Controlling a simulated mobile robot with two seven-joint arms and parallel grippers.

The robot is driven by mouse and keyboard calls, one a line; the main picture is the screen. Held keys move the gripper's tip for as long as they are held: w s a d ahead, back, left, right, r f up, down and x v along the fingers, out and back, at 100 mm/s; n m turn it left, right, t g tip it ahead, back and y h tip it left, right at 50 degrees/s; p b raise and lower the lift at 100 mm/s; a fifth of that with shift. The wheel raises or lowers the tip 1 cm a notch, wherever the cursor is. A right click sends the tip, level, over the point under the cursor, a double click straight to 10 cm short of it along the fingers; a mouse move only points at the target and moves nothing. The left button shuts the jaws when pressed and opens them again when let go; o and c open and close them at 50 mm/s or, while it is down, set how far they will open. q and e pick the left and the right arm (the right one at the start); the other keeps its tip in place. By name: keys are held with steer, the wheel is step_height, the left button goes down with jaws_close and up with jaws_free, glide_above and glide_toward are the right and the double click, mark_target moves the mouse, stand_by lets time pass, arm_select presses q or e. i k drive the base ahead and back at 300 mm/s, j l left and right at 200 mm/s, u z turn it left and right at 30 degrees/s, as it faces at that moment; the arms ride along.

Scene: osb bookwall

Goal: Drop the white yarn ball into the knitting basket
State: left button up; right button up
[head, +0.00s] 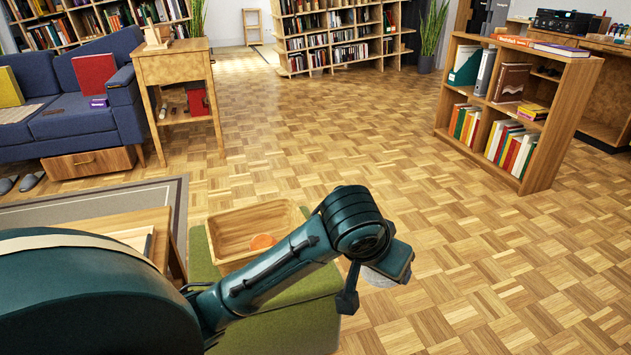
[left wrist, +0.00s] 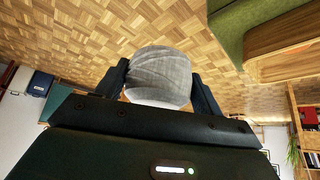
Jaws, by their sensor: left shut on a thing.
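The white yarn ball (left wrist: 160,75) looks greyish white in the left wrist view, held between the two fingers of my left gripper (left wrist: 162,88). In the head view my left gripper (head: 372,275) is at the end of the left arm, with part of the ball (head: 378,278) showing under it. The knitting basket (head: 228,234) is a light wooden box on a green ottoman, left of the gripper and partly behind my arm. An orange ball (head: 263,242) lies in it. The gripper and ball are to the right of the basket, apart from it. My right gripper is in neither view.
The green ottoman (head: 300,325) bears the basket. A wooden table (head: 135,222) stands left of it, partly hidden by my arm. A low bookshelf (head: 562,100) stands at the right, a blue sofa (head: 75,118) at the left. The parquet floor right of the ottoman is clear.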

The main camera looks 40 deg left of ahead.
mark_target(243, 254)
steer(key=i+l+z, duration=0.35)
steer(key=i, duration=0.15)
steer(key=i+z, duration=0.4)
steer(key=i+u, duration=0.45)
steer(key=i+l+u, duration=0.25)
steer(key=i+u, duration=0.2)
steer(key=i, duration=0.2)
steer(key=i+u, duration=0.2)
steer(key=u, duration=0.25)
steer(key=i+u, duration=0.25)
steer(key=u, duration=0.2)
steer(key=i+u, duration=0.2)
steer(key=u, duration=0.2)
steer(key=i+u, duration=0.2)
steer(key=u, duration=0.25)
steer(key=i+u, duration=0.2)
steer(key=u, duration=0.25)
steer(key=i+u, duration=0.15)
steer(key=u, duration=0.3)
steer(key=i+u, duration=0.3)
steer(key=u, duration=0.15)
steer(key=i+l+u, duration=0.15)
steer(key=i+u, duration=0.25)
steer(key=k, duration=0.05)
